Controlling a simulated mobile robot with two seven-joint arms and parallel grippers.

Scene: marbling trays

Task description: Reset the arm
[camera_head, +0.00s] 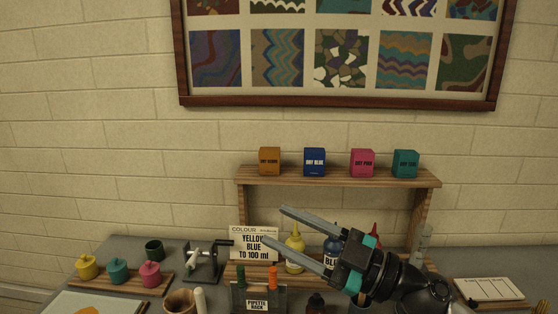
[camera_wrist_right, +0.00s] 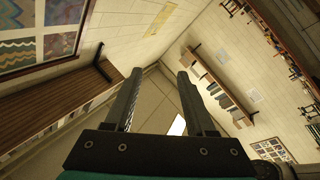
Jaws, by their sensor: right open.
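My right gripper (camera_head: 274,228) is raised in front of the shelf in the head view, with its fingers pointing up and to the left. Its two long grey fingers are apart with nothing between them. It partly hides the bottles behind it. In the right wrist view the open fingers (camera_wrist_right: 157,95) point toward the room's wall and ceiling, with nothing held. My left gripper does not show.
A wooden shelf (camera_head: 340,178) carries several small dye boxes. Below stand a yellow bottle (camera_head: 294,252), a sign card (camera_head: 252,246), a pipette rack (camera_head: 257,300) and a hand-cranked device (camera_head: 203,262). Coloured pots (camera_head: 150,272) are at left, a notepad (camera_head: 489,289) at right.

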